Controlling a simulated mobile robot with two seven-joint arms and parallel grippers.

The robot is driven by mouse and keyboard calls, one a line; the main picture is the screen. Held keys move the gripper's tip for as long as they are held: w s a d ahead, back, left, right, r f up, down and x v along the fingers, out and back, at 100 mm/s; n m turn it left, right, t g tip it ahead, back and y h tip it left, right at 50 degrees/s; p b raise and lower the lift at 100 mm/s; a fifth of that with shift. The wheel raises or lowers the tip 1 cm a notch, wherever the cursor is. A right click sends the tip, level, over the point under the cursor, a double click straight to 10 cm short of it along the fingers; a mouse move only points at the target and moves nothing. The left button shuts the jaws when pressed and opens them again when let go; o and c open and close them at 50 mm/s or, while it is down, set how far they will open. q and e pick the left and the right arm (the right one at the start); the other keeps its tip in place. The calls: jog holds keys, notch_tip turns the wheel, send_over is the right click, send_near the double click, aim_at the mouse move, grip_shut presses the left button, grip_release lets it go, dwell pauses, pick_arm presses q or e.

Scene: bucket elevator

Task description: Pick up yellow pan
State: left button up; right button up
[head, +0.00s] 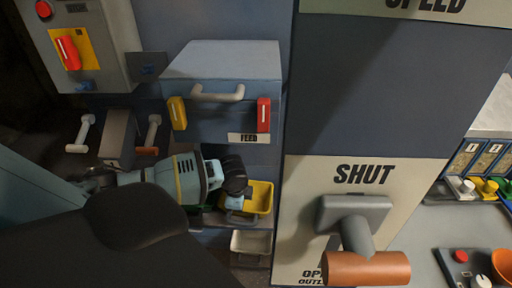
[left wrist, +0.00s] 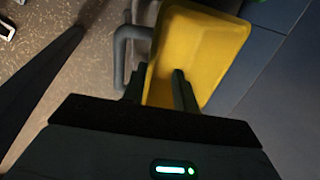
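The yellow pan (head: 262,196) sits in the lower opening of the blue-grey cabinet, below the box marked FEED. In the left wrist view the pan (left wrist: 205,45) fills the upper middle, with a grey handle (left wrist: 121,48) on its left side. My left gripper (head: 236,194) is at the pan's left side in the head view and hides part of it. In the left wrist view my left gripper (left wrist: 160,88) is open, its two fingers apart at the pan's near rim. I cannot tell whether they touch it. My right gripper is not in view.
The FEED box (head: 222,92) with a bar handle overhangs the pan. A pale pan (head: 251,243) sits below the yellow one. A lever with an orange grip (head: 366,268) is on the SHUT panel to the right. A control box (head: 85,40) is at upper left.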

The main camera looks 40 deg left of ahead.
aim_at(241, 216)
pick_arm(q)
notch_tip(241, 216, down, 2)
jog(key=shift+s+a+f, duration=0.1)
jog(key=shift+a, duration=0.05)
jog(key=shift+s+b+x, duration=0.15)
jog(key=shift+b+x, duration=0.15)
jog(key=shift+x, duration=0.95)
jog(key=shift+s+b+x, duration=0.15)
jog(key=shift+b+x, duration=0.15)
jog(key=shift+x, duration=0.95)
jog(key=shift+w+f, duration=0.1)
jog(key=shift+f, duration=0.25)
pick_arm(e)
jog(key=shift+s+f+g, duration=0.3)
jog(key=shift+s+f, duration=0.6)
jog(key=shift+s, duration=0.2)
pick_arm(q)
grip_shut()
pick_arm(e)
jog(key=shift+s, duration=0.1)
